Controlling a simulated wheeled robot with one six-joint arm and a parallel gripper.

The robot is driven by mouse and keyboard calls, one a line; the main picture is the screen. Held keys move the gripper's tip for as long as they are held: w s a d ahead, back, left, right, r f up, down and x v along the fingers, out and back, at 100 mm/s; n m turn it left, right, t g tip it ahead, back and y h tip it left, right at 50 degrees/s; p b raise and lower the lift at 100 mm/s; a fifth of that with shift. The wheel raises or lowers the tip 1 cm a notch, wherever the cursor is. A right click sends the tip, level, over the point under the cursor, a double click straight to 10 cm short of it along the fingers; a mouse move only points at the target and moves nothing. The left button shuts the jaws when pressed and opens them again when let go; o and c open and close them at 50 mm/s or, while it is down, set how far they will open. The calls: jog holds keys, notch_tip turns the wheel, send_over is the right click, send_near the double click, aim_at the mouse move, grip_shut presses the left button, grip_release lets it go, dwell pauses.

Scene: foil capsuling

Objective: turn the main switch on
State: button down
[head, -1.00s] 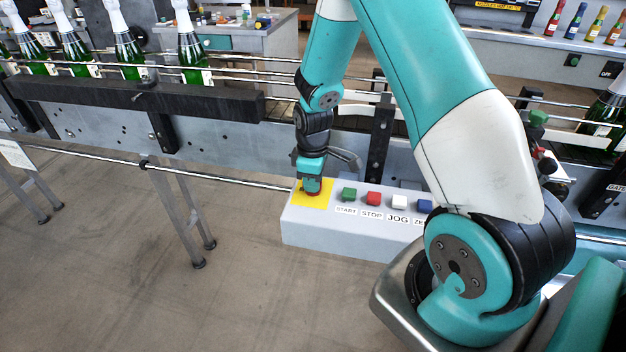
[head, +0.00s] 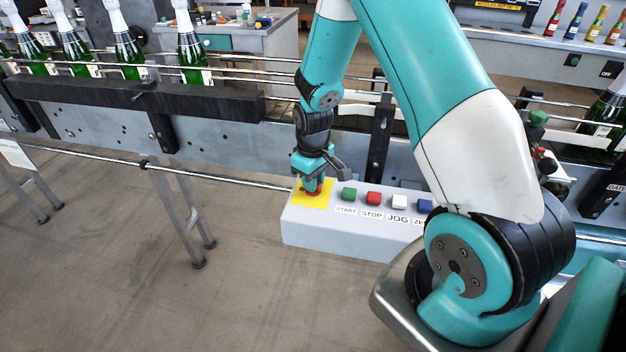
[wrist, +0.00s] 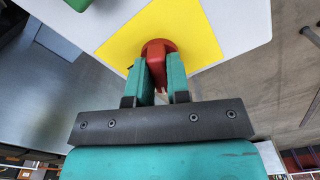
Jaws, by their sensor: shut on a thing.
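The main switch is a red knob (wrist: 158,49) on a yellow plate (wrist: 196,32) at the left end of the grey control box (head: 335,232). My gripper (head: 314,190) points down at the knob, and its teal fingers (wrist: 161,78) are shut on it from both sides. In the head view the knob (head: 315,193) is partly hidden by the fingers. Its exact turn position cannot be read.
Green (head: 349,193), red (head: 374,198), white (head: 399,202) and blue (head: 424,206) buttons sit right of the yellow plate, with labels below. The conveyor (head: 230,140) with green bottles (head: 193,58) runs behind the box. The floor at front left is clear.

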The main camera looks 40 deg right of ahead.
jog(key=m, duration=0.6)
jog(key=shift+m, duration=0.3)
jog(key=m, duration=0.6)
dwell(0.4)
jog(key=c, duration=1.1)
grip_release()
jog(key=shift+r, duration=0.15)
notch_tip(320, 180, up, 17)
jog(key=shift+r+b, duration=0.1)
jog(key=shift+b, duration=0.45)
